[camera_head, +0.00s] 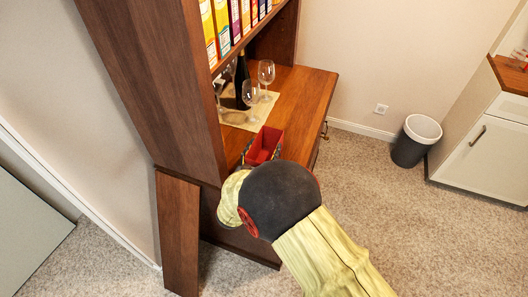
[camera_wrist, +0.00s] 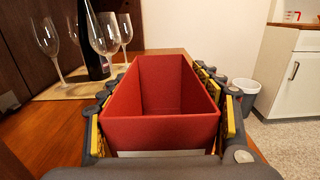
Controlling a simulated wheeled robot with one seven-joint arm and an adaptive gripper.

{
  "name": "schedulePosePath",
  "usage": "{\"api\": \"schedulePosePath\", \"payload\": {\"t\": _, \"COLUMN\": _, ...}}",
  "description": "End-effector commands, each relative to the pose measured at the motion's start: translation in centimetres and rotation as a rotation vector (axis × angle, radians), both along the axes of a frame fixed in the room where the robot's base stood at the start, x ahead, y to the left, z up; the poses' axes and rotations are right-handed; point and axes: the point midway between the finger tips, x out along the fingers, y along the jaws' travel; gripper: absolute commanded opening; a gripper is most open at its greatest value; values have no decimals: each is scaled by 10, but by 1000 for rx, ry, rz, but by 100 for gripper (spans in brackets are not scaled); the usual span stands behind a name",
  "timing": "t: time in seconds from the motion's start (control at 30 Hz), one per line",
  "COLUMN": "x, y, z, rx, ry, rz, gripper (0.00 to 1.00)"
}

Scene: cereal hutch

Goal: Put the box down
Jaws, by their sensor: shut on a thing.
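The red box (camera_head: 265,146) is open-topped and looks empty. In the wrist view the red box (camera_wrist: 160,131) sits upright between the fingers, its open top facing up. My gripper (camera_wrist: 160,88) is shut on its two long sides, with yellow pads on the left and right. In the head view my arm hides most of the gripper. The box is at the near part of the hutch's wooden counter (camera_head: 301,98). I cannot tell whether its bottom touches the wood.
Wine glasses (camera_head: 266,72) and a dark bottle (camera_head: 241,80) stand on a light mat (camera_head: 238,117) behind the box. A shelf of cereal boxes (camera_head: 222,25) is above. Bare counter lies right of the mat. A bin (camera_head: 415,140) and a white cabinet (camera_head: 485,150) stand farther right.

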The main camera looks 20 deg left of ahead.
Motion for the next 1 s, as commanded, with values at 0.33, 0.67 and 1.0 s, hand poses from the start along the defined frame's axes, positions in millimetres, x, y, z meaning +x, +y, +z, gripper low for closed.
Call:
{"api": "schedulePosePath", "payload": {"t": 0.33, "x": 0, "y": 1, "z": -2, "rx": 2, "ry": -2, "rz": 0, "gripper": 20}}
{"api": "schedulePosePath", "payload": {"t": 0.67, "x": 0, "y": 0, "z": -3, "rx": 2, "ry": -2, "rz": 0, "gripper": 79}}
{"api": "schedulePosePath", "payload": {"t": 1.0, "x": 0, "y": 0, "z": -3, "rx": 2, "ry": -2, "rz": 0, "gripper": 82}}
